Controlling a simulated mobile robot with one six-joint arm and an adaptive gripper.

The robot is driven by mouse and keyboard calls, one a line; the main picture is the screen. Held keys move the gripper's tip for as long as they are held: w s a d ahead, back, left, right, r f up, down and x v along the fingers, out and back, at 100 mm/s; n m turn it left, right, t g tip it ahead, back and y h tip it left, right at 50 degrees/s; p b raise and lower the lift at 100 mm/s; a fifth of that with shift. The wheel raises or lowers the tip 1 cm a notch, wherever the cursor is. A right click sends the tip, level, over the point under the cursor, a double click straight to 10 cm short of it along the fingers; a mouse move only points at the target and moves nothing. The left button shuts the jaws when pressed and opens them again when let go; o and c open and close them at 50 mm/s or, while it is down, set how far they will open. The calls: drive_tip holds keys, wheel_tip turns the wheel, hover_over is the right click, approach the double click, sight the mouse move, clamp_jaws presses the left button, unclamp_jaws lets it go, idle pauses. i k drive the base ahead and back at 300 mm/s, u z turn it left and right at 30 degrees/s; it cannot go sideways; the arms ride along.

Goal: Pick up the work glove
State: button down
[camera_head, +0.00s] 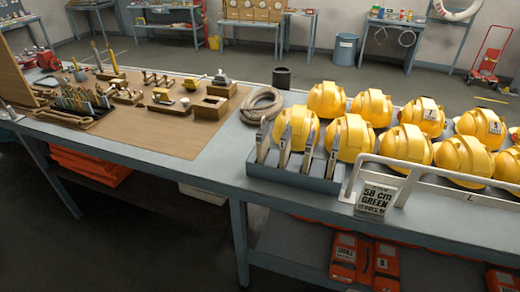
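I cannot make out a work glove for certain in the head view. A dark grey rack (290,180) near the front edge of the long bench holds several upright, narrow, pale items (285,145); they are too small to tell what they are. My gripper is not in view.
Several yellow hard hats (405,150) fill the right of the bench (222,160), behind a white rail (440,172) with a sign (375,199). A rope coil (261,104) lies left of them. Wooden blocks and tools cover a brown board (160,137). Orange packs (343,258) lie below.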

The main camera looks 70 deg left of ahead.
sight(262, 139)
drive_tip(key=u, duration=2.45)
